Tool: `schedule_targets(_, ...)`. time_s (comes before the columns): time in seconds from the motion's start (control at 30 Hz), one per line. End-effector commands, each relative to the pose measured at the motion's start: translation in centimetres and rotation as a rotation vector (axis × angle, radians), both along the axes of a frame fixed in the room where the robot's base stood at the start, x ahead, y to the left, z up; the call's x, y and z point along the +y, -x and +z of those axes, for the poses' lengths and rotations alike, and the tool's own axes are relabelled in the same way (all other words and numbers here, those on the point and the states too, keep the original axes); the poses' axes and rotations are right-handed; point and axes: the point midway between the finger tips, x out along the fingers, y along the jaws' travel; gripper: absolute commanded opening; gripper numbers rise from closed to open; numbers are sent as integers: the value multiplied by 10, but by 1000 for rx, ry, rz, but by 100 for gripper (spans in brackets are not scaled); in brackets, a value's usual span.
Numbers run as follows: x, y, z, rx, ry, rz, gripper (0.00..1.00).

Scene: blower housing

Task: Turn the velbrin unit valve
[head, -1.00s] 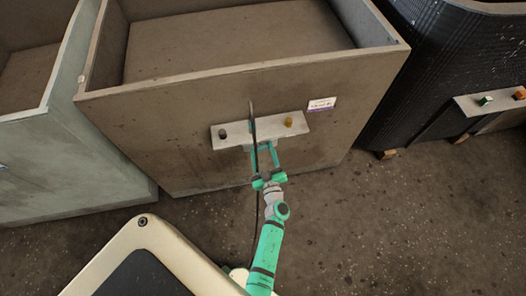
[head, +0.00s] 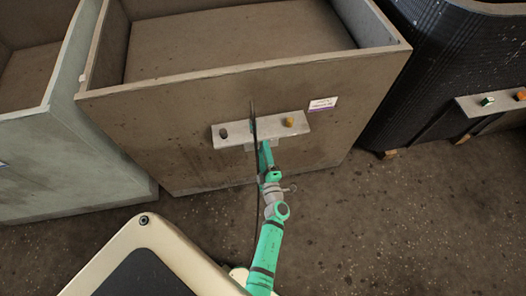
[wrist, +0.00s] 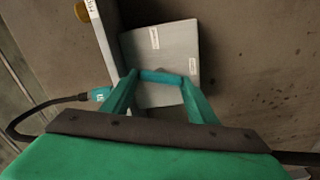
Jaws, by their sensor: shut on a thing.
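The brown housing (head: 330,140) stands in front of me, with a pale ledge (head: 270,131) on its front wall carrying a dark knob (head: 224,133) and a yellow knob (head: 290,122). Below the ledge, the wrist view shows a grey block (wrist: 165,48) with two small labels, too small to read. A teal bar (wrist: 161,76) crosses in front of the block, apparently the valve handle. My gripper (head: 266,150) is shut on this bar, with one finger at each end in the wrist view (wrist: 160,82). In the head view the fingers are seen edge-on and hide the handle.
A dark cable (head: 258,200) hangs close beside my gripper; the wrist view shows a cable with a teal plug (wrist: 101,94) at left. A white label (head: 323,104) is on the housing. A pale green bin (head: 90,160) stands left, a black ribbed unit (head: 430,75) right.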

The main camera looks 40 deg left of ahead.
Motion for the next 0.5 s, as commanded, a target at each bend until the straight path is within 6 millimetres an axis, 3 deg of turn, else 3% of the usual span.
schedule_targets(0.5, 0, 1, -1, -118, 101, 2, 31)
